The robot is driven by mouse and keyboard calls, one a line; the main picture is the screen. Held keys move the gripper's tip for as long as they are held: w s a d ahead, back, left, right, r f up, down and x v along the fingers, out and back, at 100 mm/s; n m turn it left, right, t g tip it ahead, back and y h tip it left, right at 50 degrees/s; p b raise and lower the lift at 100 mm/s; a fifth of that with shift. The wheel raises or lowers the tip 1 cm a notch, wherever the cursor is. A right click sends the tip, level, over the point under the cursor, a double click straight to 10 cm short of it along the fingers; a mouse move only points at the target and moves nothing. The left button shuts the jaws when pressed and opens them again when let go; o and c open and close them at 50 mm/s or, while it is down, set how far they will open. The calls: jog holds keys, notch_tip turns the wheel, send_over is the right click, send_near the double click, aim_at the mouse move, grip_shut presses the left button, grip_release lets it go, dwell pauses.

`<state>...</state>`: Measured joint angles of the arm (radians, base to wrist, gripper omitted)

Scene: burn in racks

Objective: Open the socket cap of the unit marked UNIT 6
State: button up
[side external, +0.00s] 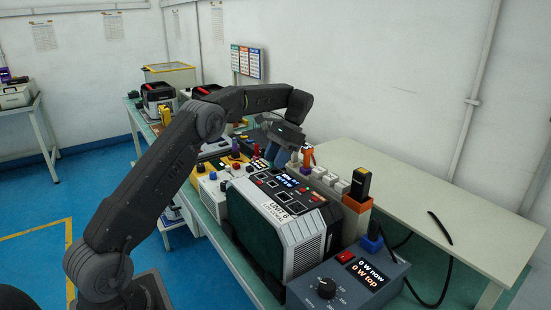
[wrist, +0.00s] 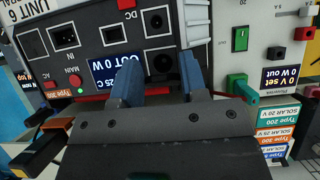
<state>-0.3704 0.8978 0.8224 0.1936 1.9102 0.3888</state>
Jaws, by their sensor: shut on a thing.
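The unit marked UNIT 6 (side external: 290,225) stands on the bench, its label facing the side camera. Its dark top panel (wrist: 92,50) fills the upper left of the wrist view, with the UNIT 6 label at the corner. In the side view my gripper (side external: 289,160) is partly hidden.
A power box (side external: 345,285) with a knob and display stands in front of UNIT 6. Other units and colored plugs crowd the bench behind. The right-hand table (side external: 420,200) is mostly clear.

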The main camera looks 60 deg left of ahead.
jog(key=o, duration=0.9)
